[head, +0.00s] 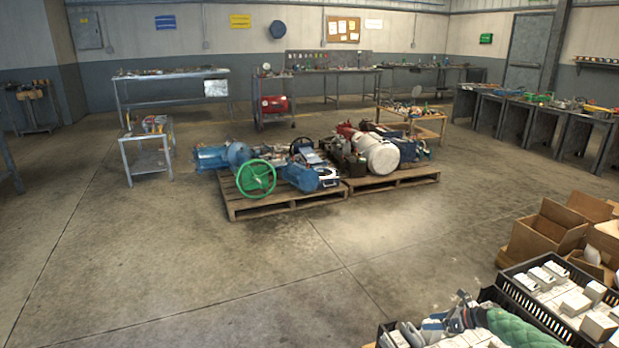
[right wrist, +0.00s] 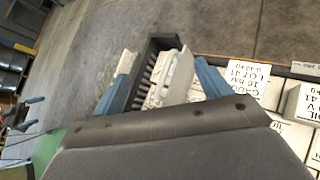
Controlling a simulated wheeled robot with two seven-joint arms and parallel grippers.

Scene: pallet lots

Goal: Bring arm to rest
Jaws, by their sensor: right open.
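My right gripper (head: 437,318) is at the bottom right of the head view, low over a black crate (head: 498,293), with my green-sleeved arm behind it. In the right wrist view its two blue fingers (right wrist: 163,78) stand wide apart with nothing held between them. Beyond and below the fingers are a black crate wall (right wrist: 150,62) and white items (right wrist: 178,75) inside the crate; whether the fingers touch them I cannot tell.
A second black crate (head: 522,293) holds several white boxes (head: 572,302). Open cardboard boxes (head: 548,230) stand behind it. Two wooden pallets (head: 285,206) with machine parts and a green handwheel (head: 256,178) stand mid-floor. Workbenches line the walls.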

